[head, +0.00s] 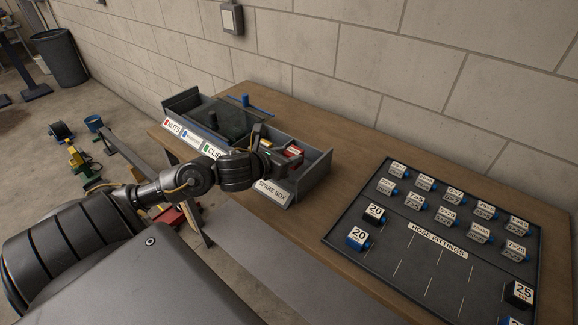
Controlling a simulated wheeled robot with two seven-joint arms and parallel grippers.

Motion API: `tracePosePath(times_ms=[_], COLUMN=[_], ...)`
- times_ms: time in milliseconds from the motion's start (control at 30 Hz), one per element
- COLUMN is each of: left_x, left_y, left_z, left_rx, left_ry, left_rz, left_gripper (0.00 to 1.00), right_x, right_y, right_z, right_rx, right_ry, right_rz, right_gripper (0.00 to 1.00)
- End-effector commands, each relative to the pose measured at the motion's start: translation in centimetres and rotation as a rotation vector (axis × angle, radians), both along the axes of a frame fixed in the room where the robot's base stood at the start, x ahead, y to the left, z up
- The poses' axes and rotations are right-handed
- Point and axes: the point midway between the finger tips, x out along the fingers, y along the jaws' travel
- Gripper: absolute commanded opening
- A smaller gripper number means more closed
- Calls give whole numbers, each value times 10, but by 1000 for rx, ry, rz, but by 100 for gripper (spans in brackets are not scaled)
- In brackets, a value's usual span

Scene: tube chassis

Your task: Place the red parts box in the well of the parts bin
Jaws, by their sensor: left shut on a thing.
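The grey parts bin (318,172) stands on the wooden bench against the wall, with front labels reading NUTS, CLIPS and SPARE BOX. My left gripper (277,150) reaches over the bin's right part, above the SPARE BOX label. It is shut on the red parts box (294,151), which shows as a small red and white patch at the fingers. The box is inside or just above the right well; I cannot tell whether it touches the floor. My gripper and wrist hide much of it. My right gripper is not in view.
A black HOSE FITTINGS board (400,262) with several labelled fittings lies to the right on the bench (330,110). Bare bench separates bin and board. A block wall stands behind.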

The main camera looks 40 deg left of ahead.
Motion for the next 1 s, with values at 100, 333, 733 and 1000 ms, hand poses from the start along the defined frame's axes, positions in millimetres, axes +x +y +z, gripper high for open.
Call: tracePosePath(times_ms=[100,333,733,1000], left_x=[2,5,5,5], left_y=[-1,-2,-2,-2], left_z=[-3,-32,-39,-39], left_rx=[-2,-5,0,0], left_ry=[0,3,-1,1], left_rz=[1,2,0,0], left_gripper=[16,16,16,63], right_x=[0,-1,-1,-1], right_y=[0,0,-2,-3], right_z=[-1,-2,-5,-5], right_rx=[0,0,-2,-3], right_ry=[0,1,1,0], right_rz=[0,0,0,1], right_gripper=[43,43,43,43])
